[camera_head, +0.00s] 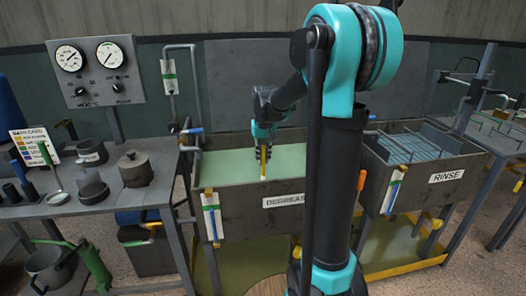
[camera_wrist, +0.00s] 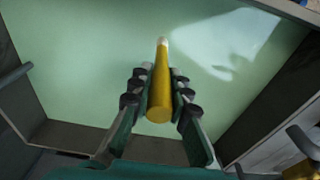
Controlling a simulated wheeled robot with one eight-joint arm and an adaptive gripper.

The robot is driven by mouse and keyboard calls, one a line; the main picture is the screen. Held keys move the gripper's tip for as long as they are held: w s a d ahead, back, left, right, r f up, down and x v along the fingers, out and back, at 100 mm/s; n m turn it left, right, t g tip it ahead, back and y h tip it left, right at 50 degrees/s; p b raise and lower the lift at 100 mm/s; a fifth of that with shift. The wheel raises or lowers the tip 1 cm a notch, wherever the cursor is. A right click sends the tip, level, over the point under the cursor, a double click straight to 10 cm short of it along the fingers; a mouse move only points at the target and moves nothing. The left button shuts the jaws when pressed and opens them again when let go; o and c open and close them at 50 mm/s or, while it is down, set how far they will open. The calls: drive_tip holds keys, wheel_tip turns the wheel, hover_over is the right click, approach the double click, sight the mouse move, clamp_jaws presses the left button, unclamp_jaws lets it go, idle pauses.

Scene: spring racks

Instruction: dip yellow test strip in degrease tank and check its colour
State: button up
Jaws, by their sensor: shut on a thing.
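The yellow test strip (camera_head: 263,160) is a thin stick pointing down from my gripper (camera_head: 264,146) over the degrease tank (camera_head: 245,223). In the wrist view my gripper (camera_wrist: 160,84) is shut on the yellow test strip (camera_wrist: 160,93), one finger on each side. The strip's far tip looks white. The tank holds pale green liquid (camera_wrist: 75,70). I cannot tell whether the tip touches the liquid. My arm hides the right part of the tank and of its label.
The rinse tank (camera_head: 445,176) stands to the right with a blue-tinted bath. The left bench (camera_head: 100,222) holds pots, a colour card (camera_head: 33,147) and other tools. Two gauges (camera_head: 95,70) hang behind it. A pipe (camera_head: 197,90) rises at the tank's back left.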

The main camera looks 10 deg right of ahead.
drive_tip(key=shift+f, duration=2.9)
drive_tip(key=shift+r, duration=8)
drive_tip(key=shift+s, duration=0.1)
